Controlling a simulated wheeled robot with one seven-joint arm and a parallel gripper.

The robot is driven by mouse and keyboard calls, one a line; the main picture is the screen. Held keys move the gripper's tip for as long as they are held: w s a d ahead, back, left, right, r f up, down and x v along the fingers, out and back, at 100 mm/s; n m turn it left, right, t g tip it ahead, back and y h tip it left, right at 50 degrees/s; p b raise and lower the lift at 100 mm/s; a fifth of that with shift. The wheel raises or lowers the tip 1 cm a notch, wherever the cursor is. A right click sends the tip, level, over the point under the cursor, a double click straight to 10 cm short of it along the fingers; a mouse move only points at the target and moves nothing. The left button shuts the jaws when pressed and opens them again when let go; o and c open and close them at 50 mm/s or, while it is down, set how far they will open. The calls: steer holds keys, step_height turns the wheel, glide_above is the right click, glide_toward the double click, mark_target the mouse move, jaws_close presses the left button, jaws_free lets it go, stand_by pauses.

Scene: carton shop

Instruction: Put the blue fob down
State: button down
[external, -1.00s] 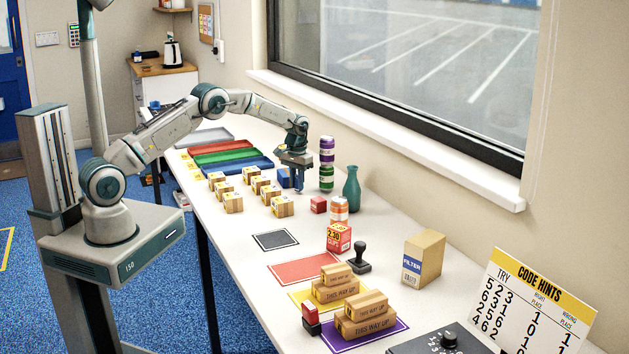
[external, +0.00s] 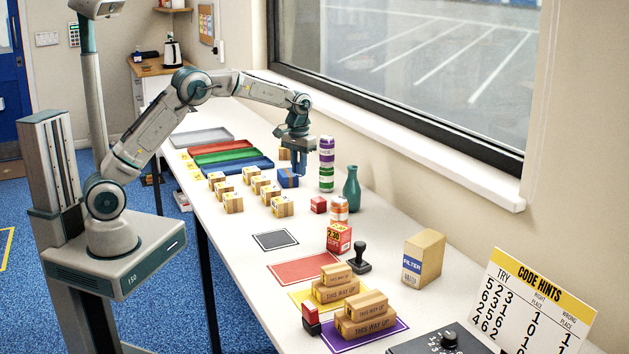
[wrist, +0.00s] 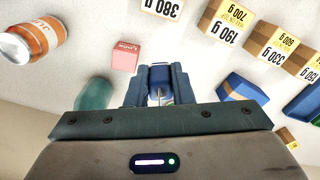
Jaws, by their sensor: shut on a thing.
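My gripper (external: 301,170) is raised a little over the table, beside the blue box and left of the stacked cans. In the wrist view my gripper (wrist: 160,76) has its two blue fingers close together, shut on a small blue piece, the blue fob (wrist: 160,91). In the external view I cannot make the fob out against the blue fingers.
A blue box (external: 288,180) stands close by my gripper, with several small cartons (external: 282,206) to its left and front. Stacked cans (external: 326,165), a green bottle (external: 351,190) and a red box (external: 318,205) stand right. A dark mat (external: 275,240) is bare.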

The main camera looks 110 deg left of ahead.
steer(key=w+d+m+p, duration=0.3)
steer(key=w+d, duration=0.3)
steer(key=d, duration=0.3)
steer(key=m+p, duration=0.9)
steer(key=m, duration=0.2)
glide_toward(249, 286)
step_height(249, 286, down, 4)
steer(key=b, duration=0.4)
steer(key=shift+d+r+b, duration=0.15)
steer(key=shift+r+b, duration=0.05)
steer(key=shift+b, duration=0.2)
steer(key=shift+r, duration=0.1)
